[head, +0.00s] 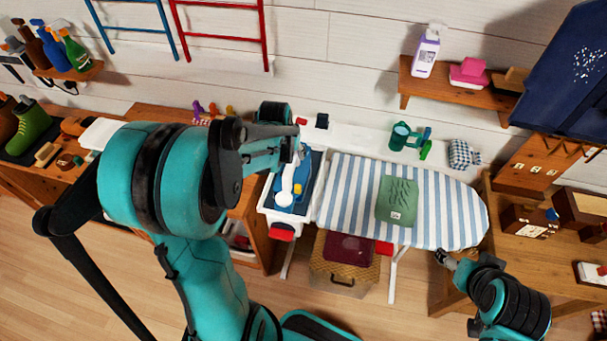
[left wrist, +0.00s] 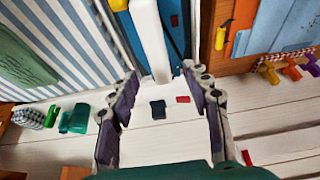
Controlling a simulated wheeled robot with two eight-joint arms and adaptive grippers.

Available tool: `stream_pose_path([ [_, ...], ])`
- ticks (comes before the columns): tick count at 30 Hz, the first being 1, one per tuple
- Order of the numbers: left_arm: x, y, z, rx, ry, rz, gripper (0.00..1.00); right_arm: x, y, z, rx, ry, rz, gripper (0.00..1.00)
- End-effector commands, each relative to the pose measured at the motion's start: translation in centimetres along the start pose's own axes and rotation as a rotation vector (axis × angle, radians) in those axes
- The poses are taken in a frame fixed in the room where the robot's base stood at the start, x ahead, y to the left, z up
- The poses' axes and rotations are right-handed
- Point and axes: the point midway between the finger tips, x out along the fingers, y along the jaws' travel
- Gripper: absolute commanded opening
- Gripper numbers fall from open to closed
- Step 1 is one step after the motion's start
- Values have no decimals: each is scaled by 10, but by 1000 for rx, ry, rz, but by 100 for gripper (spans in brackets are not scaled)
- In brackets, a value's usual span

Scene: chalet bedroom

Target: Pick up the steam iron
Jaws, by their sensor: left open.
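The steam iron (head: 286,188), white and blue, rests on the blue pad of the white tray at the left end of the ironing board. My left gripper (head: 297,153) is over the wall-side end of the iron in the head view, partly hidden by its own arm. In the left wrist view the left gripper (left wrist: 160,71) is open and empty. The end of the iron's white handle (left wrist: 150,38) shows at the gap between its fingertips; I cannot tell whether they touch. My right gripper (head: 445,259) is low by the board's right end; its jaws are too small to read.
The ironing board (head: 345,195) has a striped cover with a folded green cloth (head: 397,201) on it. A green cup-like item (head: 400,136) stands on the ledge behind. A wicker basket (head: 342,277) is below. Wooden benches flank the board.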

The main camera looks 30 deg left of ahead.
Motion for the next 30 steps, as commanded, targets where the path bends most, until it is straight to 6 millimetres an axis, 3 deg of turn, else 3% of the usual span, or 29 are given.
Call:
stream_pose_path([
  [14,65,2,8,1,1,0,48,17,0,12,0,0,0,72],
  [30,69,2,8,1,1,0,48,18,0,13,0,0,0,72],
])
